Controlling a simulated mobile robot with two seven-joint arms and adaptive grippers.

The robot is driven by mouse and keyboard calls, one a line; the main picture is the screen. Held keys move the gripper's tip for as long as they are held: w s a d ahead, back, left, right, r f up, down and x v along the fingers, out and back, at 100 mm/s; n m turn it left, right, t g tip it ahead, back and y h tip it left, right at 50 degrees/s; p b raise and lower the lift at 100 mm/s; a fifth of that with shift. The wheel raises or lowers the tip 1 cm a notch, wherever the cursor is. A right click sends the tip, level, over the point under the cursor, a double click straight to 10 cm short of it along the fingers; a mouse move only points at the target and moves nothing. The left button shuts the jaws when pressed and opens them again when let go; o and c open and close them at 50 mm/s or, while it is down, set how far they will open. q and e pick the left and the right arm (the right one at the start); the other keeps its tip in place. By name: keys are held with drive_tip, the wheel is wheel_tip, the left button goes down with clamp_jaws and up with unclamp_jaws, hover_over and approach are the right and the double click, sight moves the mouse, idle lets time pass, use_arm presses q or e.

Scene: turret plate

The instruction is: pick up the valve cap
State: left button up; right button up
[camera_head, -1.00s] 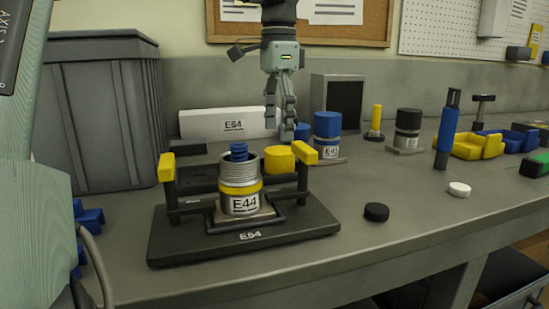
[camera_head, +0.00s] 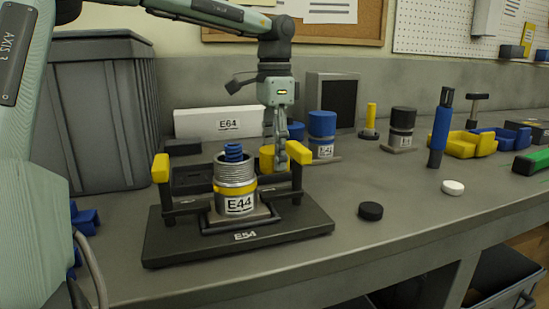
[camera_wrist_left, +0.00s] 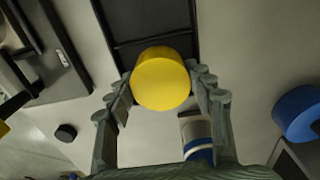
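The valve cap appears to be the yellow cylinder (camera_head: 266,158) behind the right part of the E54 fixture. In the left wrist view the yellow cap (camera_wrist_left: 161,80) sits between the two fingers, close to their tips. My left gripper (camera_head: 279,165) points down at the cap and hides its right part in the head view. In the wrist view its fingers (camera_wrist_left: 166,90) are spread, one on each side of the cap, with a small gap showing on the right. Contact on the left is hard to tell. My right gripper is in neither view.
The black fixture (camera_head: 245,247) holds a threaded E44 cylinder (camera_head: 237,185) between yellow-topped posts. A blue-topped cylinder (camera_head: 322,124) stands close right of the gripper. A black disc (camera_head: 371,211) and a white disc (camera_head: 453,187) lie on the bench. A grey bin (camera_head: 100,120) stands at left.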

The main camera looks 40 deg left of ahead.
use_arm(q)
drive_tip(key=c, duration=0.3)
drive_tip(key=shift+r, duration=0.1)
drive_tip(key=shift+r, duration=0.3)
drive_tip(key=shift+r+p, duration=1.7)
drive_tip(key=shift+r, duration=9.4)
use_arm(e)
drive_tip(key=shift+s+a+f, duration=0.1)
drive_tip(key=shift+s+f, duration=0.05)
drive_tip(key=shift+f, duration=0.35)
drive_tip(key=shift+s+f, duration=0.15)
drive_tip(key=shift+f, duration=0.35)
